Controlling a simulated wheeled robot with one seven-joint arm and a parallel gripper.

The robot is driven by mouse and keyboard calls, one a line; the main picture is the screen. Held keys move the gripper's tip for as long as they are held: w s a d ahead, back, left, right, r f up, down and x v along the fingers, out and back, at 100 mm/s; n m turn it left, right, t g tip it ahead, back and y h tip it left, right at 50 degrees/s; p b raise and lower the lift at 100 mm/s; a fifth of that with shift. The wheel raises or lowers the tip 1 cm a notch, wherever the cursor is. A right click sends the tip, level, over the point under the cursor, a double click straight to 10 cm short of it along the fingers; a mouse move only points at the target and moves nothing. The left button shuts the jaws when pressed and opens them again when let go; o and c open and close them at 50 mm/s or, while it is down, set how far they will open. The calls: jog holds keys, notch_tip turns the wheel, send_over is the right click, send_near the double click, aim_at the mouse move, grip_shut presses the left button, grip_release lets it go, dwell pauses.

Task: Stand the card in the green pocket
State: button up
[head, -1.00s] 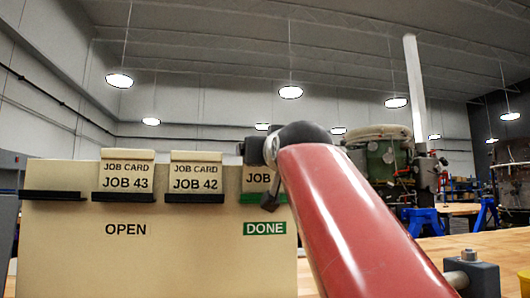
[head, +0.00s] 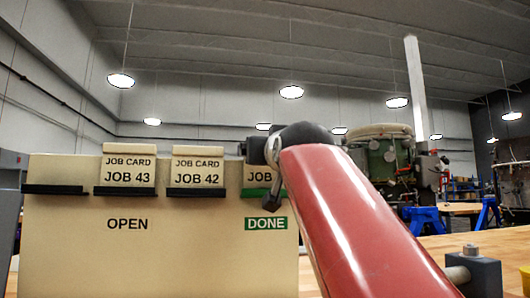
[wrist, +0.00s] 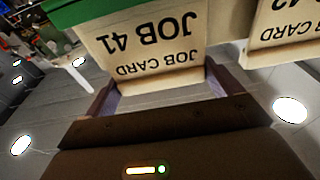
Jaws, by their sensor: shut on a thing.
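The cream card marked JOB 41 (wrist: 150,45) hangs upside down in the wrist view, with my gripper (wrist: 160,84) shut on its top end between the two fingers. Its lower end goes behind the green pocket lip (wrist: 85,12). In the head view the same card (head: 257,177) stands upright at the green pocket (head: 256,193), above the DONE label. My red arm hides its right part and most of the gripper. How deep the card sits cannot be seen.
The cream board (head: 70,250) also has black pockets. JOB 43 (head: 128,165) and JOB 42 (head: 197,165) stand in two of them; the leftmost black pocket (head: 55,190) is empty. JOB 42 is close beside the held card. A dark block (head: 475,275) is at lower right.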

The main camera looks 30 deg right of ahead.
jog(key=shift+w+f, duration=0.2)
jog(key=shift+f, duration=0.55)
jog(key=shift+c, duration=1.1)
jog(key=o, duration=1.2)
jog(key=shift+c, duration=0.2)
jog(key=shift+s+b, duration=0.15)
jog(key=shift+b, duration=0.15)
jog(key=shift+s+f, duration=0.1)
jog(key=shift+s, duration=0.15)
jog(key=r+b+v, duration=0.1)
jog(key=b+v, duration=0.1)
jog(key=v, duration=0.4)
jog(key=shift+s, duration=0.2)
